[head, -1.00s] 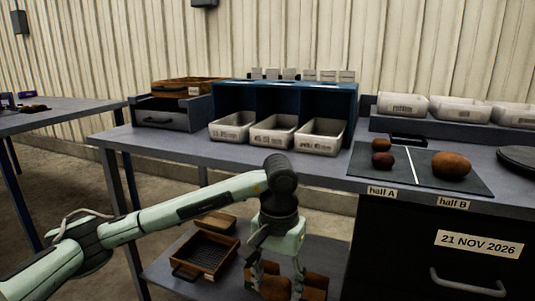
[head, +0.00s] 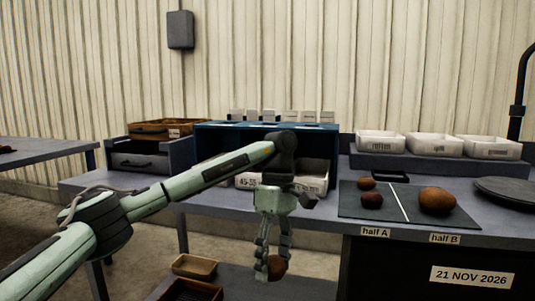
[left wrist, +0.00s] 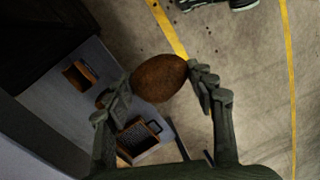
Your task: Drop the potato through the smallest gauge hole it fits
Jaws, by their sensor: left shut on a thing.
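A brown potato (left wrist: 160,77) is held between the two fingers of my left gripper (left wrist: 158,88) in the left wrist view. In the head view my left gripper (head: 272,262) points down in front of the bench's front edge, with the potato (head: 277,267) low between its fingertips. A blue stand (head: 212,134) with bays and white bins is on the bench behind my arm. One bin (head: 250,181) shows part of a size label. My arm hides part of the stand. No gauge hole can be made out.
A dark mat (head: 354,209) marked half A and half B holds three potatoes. White trays (head: 434,144) stand on a shelf behind it, and a round dark plate (head: 508,188) lies at right. A crate (head: 190,289) and small tray (head: 195,266) sit low.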

